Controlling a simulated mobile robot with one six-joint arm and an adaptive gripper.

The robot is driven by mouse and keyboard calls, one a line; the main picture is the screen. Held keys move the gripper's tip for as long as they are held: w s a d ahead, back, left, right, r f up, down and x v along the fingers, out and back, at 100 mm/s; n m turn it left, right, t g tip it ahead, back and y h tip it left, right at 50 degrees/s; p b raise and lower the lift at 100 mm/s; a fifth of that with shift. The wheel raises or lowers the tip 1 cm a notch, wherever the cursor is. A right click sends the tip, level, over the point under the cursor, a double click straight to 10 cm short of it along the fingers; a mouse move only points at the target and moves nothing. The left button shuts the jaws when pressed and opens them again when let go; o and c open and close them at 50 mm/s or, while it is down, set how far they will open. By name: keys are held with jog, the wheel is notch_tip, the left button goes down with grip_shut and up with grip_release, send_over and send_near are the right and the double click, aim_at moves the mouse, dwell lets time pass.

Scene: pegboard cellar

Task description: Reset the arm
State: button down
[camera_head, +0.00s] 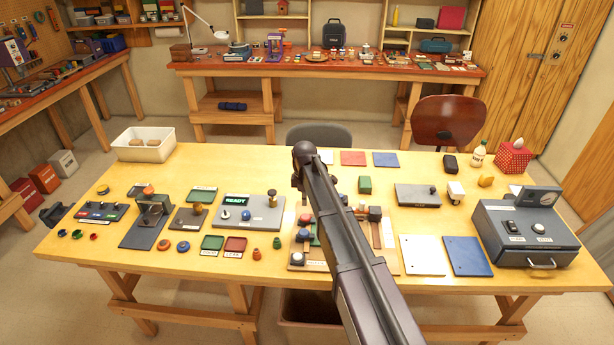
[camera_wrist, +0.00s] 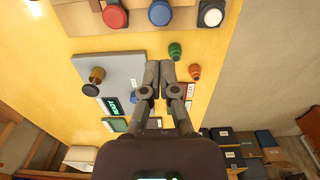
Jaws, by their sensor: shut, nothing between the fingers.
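My arm (camera_head: 345,240) reaches from the bottom edge over the middle of the wooden table (camera_head: 130,240). In the head view its far end hides most of my gripper. In the wrist view my gripper (camera_wrist: 160,68) has its two fingers together, shut and empty. It hangs above the table beside the grey panel (camera_wrist: 115,75) with the lit READY display (camera_wrist: 115,106). A small green piece (camera_wrist: 175,50) and an orange piece (camera_wrist: 194,72) appear just past the fingertips. I cannot tell the exact height over the table.
A white bin (camera_head: 130,152) stands at the table's back left. A grey device (camera_head: 525,235) with a handle stands at the right. A blue plate (camera_head: 467,256) lies beside it. A board with red, blue and white buttons (camera_wrist: 211,14) lies near my gripper.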

jog(key=s+d+f+m+b, duration=0.1)
jog(key=s+d+m, duration=0.7)
jog(key=s, duration=0.5)
jog(key=s+d+f+m+b, duration=0.1)
jog(key=s+d+m, duration=0.8)
jog(key=s+d, duration=0.3)
jog(key=shift+s+d+m, duration=0.3)
jog(key=shift+s+d, duration=0.05)
jog(key=shift+d, duration=0.05)
